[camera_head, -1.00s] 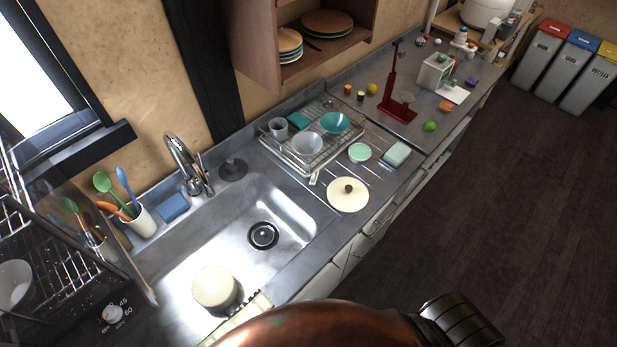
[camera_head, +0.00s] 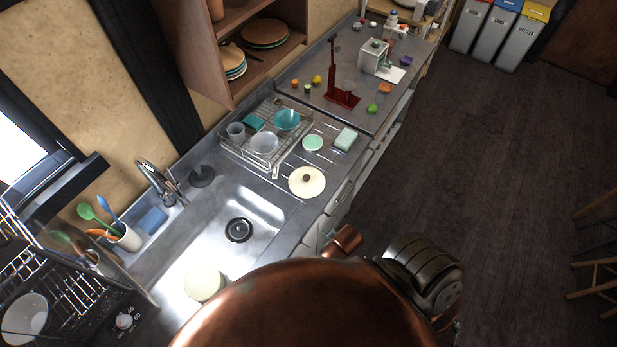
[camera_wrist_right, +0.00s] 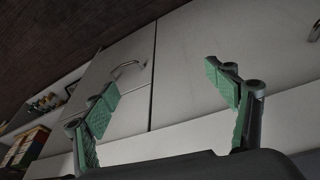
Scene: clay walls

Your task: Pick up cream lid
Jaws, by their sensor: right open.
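The cream lid (camera_head: 307,182) is a round disc with a dark knob. It lies flat on the counter to the right of the sink, near the front edge, in the head view. My right gripper (camera_wrist_right: 165,95) shows in the right wrist view with its green-padded fingers wide apart and nothing between them. It faces pale cabinet fronts, and the lid is not in that view. My left gripper is not in either view.
A dish rack (camera_head: 262,140) with bowls stands behind the lid. A mint bowl (camera_head: 313,142) and a green sponge box (camera_head: 345,139) are beside it. A cream pot (camera_head: 203,282) sits in the sink (camera_head: 225,245). Dark floor (camera_head: 480,180) is open on the right.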

